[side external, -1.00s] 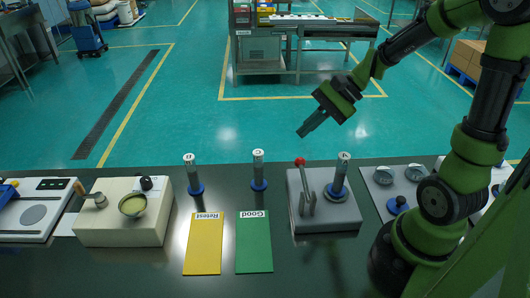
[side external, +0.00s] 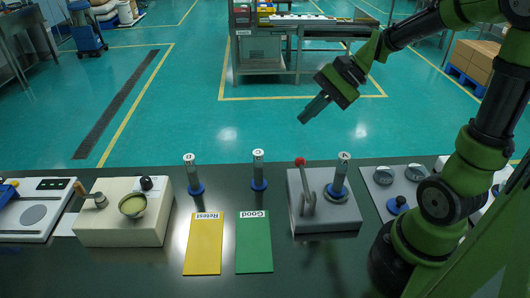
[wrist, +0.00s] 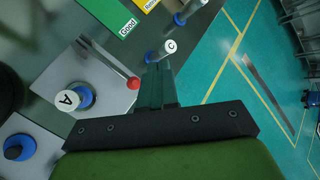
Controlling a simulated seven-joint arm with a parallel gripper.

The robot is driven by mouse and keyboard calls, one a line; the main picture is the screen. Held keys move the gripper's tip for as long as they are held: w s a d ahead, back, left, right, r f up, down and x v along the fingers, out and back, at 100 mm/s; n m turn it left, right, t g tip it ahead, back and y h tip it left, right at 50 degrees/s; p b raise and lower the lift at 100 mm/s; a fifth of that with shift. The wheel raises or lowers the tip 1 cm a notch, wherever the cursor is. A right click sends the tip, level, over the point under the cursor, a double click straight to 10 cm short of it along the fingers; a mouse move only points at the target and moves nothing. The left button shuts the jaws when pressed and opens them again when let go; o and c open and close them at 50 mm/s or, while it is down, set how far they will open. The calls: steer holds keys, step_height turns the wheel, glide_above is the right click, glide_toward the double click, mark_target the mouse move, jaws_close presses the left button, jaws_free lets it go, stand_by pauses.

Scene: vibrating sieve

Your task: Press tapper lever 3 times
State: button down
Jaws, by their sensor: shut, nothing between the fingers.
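The tapper lever (side external: 304,180) is a metal arm with a red ball on top, standing on a grey box (side external: 325,221). In the side view it stands roughly upright. Tube A (side external: 341,175) stands on the same box, to the right of the lever. My gripper (side external: 303,121) is shut and empty, in the air above the lever and apart from it. In the wrist view my gripper (wrist: 157,68) points past the red ball (wrist: 133,83), which shows just left of the fingers. The lever's base is partly out of clear view there.
Tube C (side external: 259,172) and tube B (side external: 193,175) stand on the dark table left of the box. A green Good mat (side external: 254,245) and a yellow Retest mat (side external: 203,245) lie in front. A cream device (side external: 122,224) is further left.

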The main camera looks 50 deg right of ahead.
glide_toward(300, 159)
steer(key=shift+w+a+f, duration=0.4)
steer(key=shift+w+a, duration=0.15)
steer(key=shift+a, duration=0.25)
steer(key=shift+w+a+f, duration=0.45)
steer(key=shift+w+a, duration=0.1)
steer(key=shift+a, duration=0.3)
steer(key=shift+w+a+f, duration=0.4)
steer(key=shift+w+a, duration=0.2)
steer(key=shift+a, duration=0.2)
steer(key=shift+f, duration=0.1)
steer(key=shift+f, duration=0.3)
steer(key=shift+f, duration=1.25)
stand_by(1.3)
steer(key=shift+r, duration=0.1)
stand_by(0.4)
steer(key=shift+r, duration=1.6)
steer(key=shift+r, duration=2.5)
